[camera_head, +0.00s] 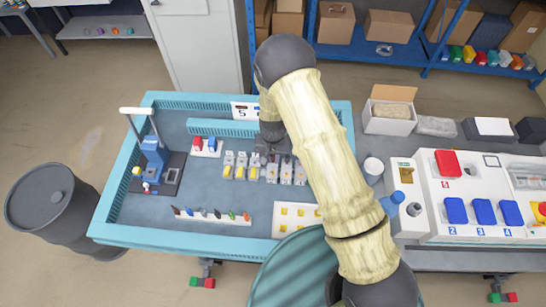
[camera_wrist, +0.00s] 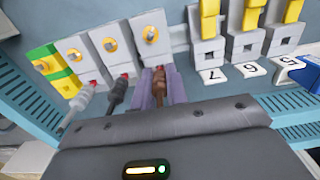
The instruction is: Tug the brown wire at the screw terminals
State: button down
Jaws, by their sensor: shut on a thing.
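The brown wire (camera_wrist: 159,88) rises between the two purple-grey fingers of my gripper (camera_wrist: 160,76) in the wrist view. My gripper is shut on it, just below a grey screw terminal (camera_wrist: 151,40) with an orange screw. The wire's upper end meets the terminal's lower edge, where a bit of red shows. To the left, a black wire (camera_wrist: 117,92) and a grey wire (camera_wrist: 84,98) run to neighbouring grey terminals, and a green-yellow terminal (camera_wrist: 54,72) stands at the end. In the head view, my arm partly covers the terminal row (camera_head: 270,172).
Grey blocks (camera_wrist: 208,50) with yellow tops and number tags stand right of the terminals. The teal-edged bench (camera_head: 118,192) also holds a blue press (camera_head: 155,155), a strip of coloured pieces (camera_head: 212,215) and a white tray with yellow pieces (camera_head: 297,219). Bare bench lies between.

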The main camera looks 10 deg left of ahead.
jog(key=shift+f, duration=0.15)
jog(key=c, duration=0.9)
grip_release()
jog(key=shift+r+p, duration=2.45)
jog(key=shift+r, duration=1.35)
